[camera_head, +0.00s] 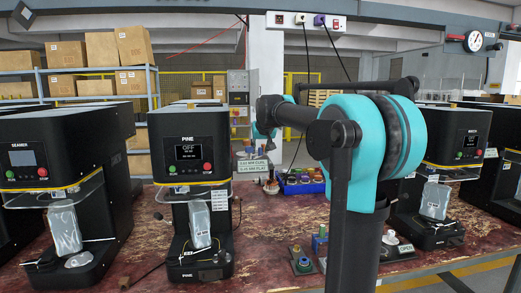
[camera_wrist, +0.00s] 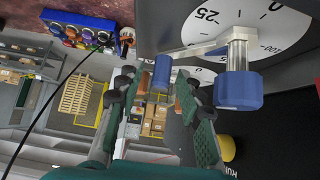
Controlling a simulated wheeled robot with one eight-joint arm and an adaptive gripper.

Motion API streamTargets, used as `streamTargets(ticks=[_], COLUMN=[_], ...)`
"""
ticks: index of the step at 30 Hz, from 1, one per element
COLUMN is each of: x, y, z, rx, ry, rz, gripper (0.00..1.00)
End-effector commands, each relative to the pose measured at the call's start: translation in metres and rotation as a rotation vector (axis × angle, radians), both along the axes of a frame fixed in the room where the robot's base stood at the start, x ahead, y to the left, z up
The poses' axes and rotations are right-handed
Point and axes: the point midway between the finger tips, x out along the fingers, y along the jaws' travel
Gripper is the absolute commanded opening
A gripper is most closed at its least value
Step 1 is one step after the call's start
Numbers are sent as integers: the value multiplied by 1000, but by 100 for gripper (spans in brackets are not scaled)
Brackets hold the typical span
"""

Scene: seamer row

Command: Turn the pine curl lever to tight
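The PINE machine (camera_head: 190,165) stands left of centre in the head view, its screen reading OFF. In the wrist view, a white dial (camera_wrist: 275,30) with printed numbers sits on a dark machine side. A metal lever bar (camera_wrist: 200,48) crosses it from a post with a large blue knob (camera_wrist: 238,90). A smaller blue cylinder (camera_wrist: 162,72) is at the bar's left end. My gripper (camera_wrist: 160,88) has its green fingers apart, one on each side of that small cylinder, with gaps visible. The lever is hidden in the head view. Which machine bears the dial cannot be told from the wrist view.
A SEAMER machine (camera_head: 65,165) stands left and a BEECH-like labelled machine (camera_head: 450,165) right. A blue tray of coloured parts (camera_head: 302,183) lies on the worn red bench (camera_head: 270,230). A sign (camera_head: 252,165) stands beside PINE. A yellow button (camera_wrist: 227,149) is below the lever.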

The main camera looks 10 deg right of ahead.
Motion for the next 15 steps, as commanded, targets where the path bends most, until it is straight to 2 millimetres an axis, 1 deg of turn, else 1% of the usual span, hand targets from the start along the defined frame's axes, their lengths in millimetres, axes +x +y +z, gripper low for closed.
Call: streamTargets(ticks=[5, 6, 12, 15], x=[0, 0, 0, 0], y=[0, 0, 0, 0], z=[0, 0, 0, 0], rx=[0, 0, 0, 0], ry=[0, 0, 0, 0], rz=[0, 0, 0, 0], gripper=[37, 35, 10, 0])
